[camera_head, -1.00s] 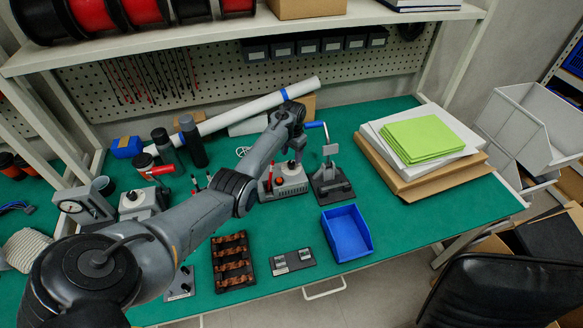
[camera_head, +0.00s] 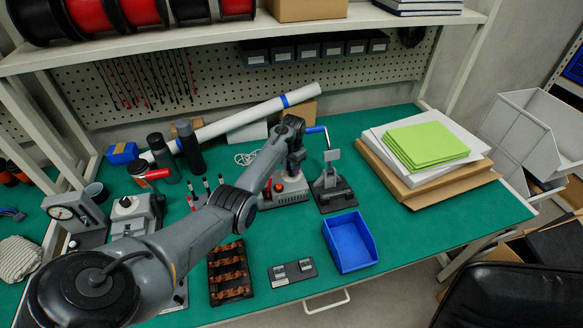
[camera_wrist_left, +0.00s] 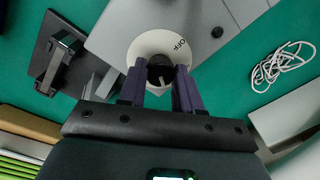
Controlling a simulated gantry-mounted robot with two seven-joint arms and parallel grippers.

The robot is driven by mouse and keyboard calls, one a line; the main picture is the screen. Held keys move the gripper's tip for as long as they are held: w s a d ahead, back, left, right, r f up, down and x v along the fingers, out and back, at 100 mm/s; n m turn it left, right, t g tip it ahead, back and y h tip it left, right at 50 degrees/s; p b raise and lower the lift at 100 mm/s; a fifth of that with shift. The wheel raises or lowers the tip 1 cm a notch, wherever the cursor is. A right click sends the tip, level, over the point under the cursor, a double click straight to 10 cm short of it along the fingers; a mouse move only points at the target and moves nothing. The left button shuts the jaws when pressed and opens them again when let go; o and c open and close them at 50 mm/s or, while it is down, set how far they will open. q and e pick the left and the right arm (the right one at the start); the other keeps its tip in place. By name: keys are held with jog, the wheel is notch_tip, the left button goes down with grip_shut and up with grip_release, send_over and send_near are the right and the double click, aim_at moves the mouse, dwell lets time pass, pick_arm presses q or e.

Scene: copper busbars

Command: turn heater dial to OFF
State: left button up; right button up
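The heater (camera_head: 290,194) is a light grey box with a red button, standing mid-bench in the head view. Its dial (camera_wrist_left: 146,46) shows in the left wrist view as a white disc with the letters OFF near its upper right rim. A dark knob (camera_wrist_left: 161,72) with a pale pointer line sits on the disc; the pointer is not at the letters. My left gripper (camera_wrist_left: 160,74) is over the dial, its two dark fingers apart on either side of the knob. I cannot tell whether they touch it. My right gripper is not in view.
A black stand with a blue-handled lever (camera_head: 332,188) is close to the heater's right. A blue bin (camera_head: 350,242) and a rack of copper parts (camera_head: 230,272) are in front. A white cord (camera_wrist_left: 284,68) lies nearby. Green bench is clear right of the bin.

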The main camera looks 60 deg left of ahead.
pick_arm(q)
jog(key=c, duration=0.4)
